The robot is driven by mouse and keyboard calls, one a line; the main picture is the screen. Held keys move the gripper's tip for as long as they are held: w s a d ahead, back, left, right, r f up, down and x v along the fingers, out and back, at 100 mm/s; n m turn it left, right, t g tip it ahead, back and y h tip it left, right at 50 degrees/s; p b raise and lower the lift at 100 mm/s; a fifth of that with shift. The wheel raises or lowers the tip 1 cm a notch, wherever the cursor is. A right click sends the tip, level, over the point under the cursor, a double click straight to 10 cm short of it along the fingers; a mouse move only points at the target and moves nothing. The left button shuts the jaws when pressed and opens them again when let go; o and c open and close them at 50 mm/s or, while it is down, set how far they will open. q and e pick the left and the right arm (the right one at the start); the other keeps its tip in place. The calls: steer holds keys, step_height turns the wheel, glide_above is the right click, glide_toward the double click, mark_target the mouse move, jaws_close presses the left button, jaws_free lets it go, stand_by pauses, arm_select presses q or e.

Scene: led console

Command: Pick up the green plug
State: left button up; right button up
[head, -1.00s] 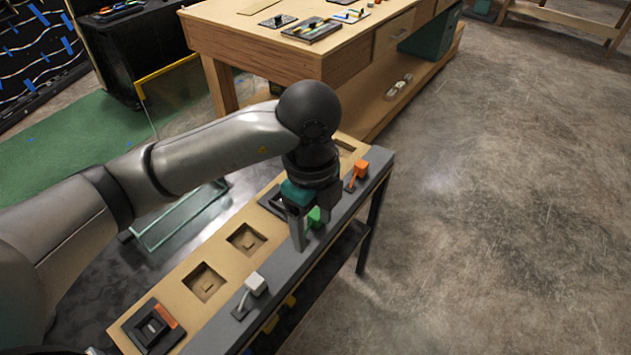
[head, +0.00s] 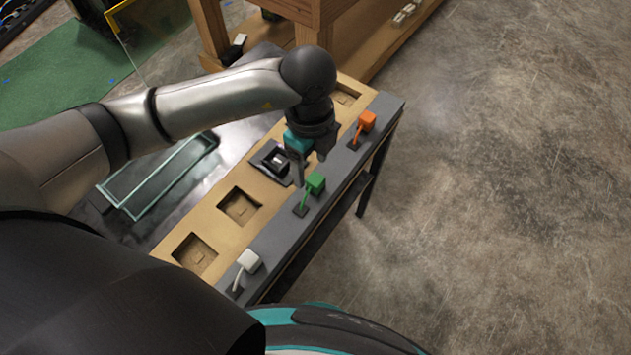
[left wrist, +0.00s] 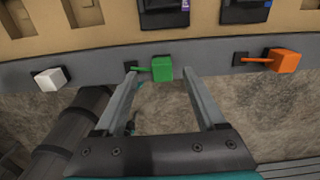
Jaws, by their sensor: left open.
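The green plug (head: 315,184) stands on the grey strip along the console's front, its short green cord running to a dark socket. It also shows in the left wrist view (left wrist: 162,68), lying between the finger tips and closer to the right-hand finger. My left gripper (head: 311,170) is open and points down just beside the plug, towards the console's back. In the left wrist view its two fingers (left wrist: 158,74) stand on either side of the plug, with a gap on the left. Contact cannot be told.
A white plug (head: 248,261) and an orange plug (head: 367,121) stand on the same strip, to either side. The tan panel (head: 222,233) behind has square recesses and a black module (head: 272,162). A glass-like tray (head: 160,178) lies left. Concrete floor is clear at right.

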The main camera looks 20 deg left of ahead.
mark_target(313, 177)
arm_select(q)
steer(key=f, duration=0.5)
steer(key=shift+d+f+b, duration=0.2)
steer(key=shift+f+b, duration=0.15)
jaws_close()
stand_by(0.3)
